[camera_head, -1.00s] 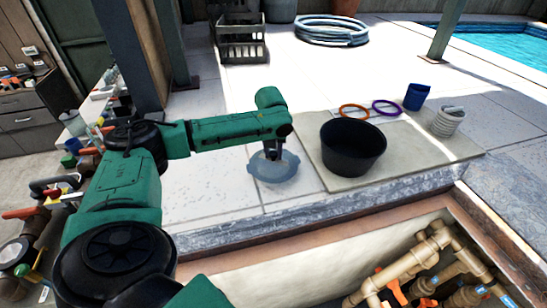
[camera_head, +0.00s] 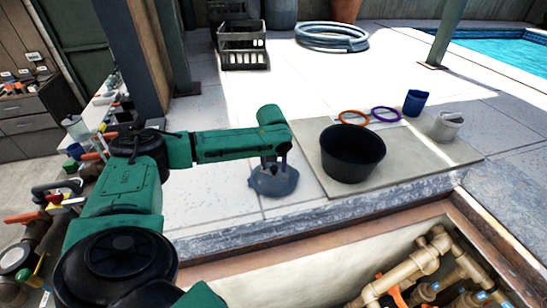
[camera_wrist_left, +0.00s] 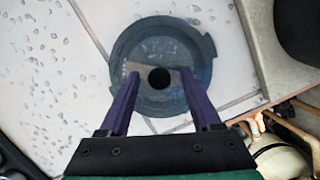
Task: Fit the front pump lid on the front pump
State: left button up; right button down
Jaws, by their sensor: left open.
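The pump lid (camera_head: 273,183) is a round, grey-blue translucent disc with side tabs, lying on the pale paving left of the black bucket. In the left wrist view the lid (camera_wrist_left: 125,55) shows a dark round spot at its middle. My left gripper (camera_head: 273,166) is low over the lid, pointing down. In the left wrist view the gripper's two purple fingers (camera_wrist_left: 160,76) are apart, one on each side of the dark spot. I cannot tell whether they touch the lid. My right gripper is not in view. I cannot make out the front pump for sure.
A black bucket (camera_head: 352,155) stands on a beige slab (camera_head: 425,160) with orange and purple rings (camera_head: 385,114), a blue cup (camera_head: 415,103) and a white container (camera_head: 446,126). The sunken pit with tan pipes (camera_head: 400,275) lies in front, below the stone edge (camera_head: 310,216).

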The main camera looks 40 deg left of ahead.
aim_at(273, 181)
pick_arm(q)
jog(key=b+v, duration=0.3)
jog(key=v, duration=0.8)
jog(key=shift+s, duration=0.1)
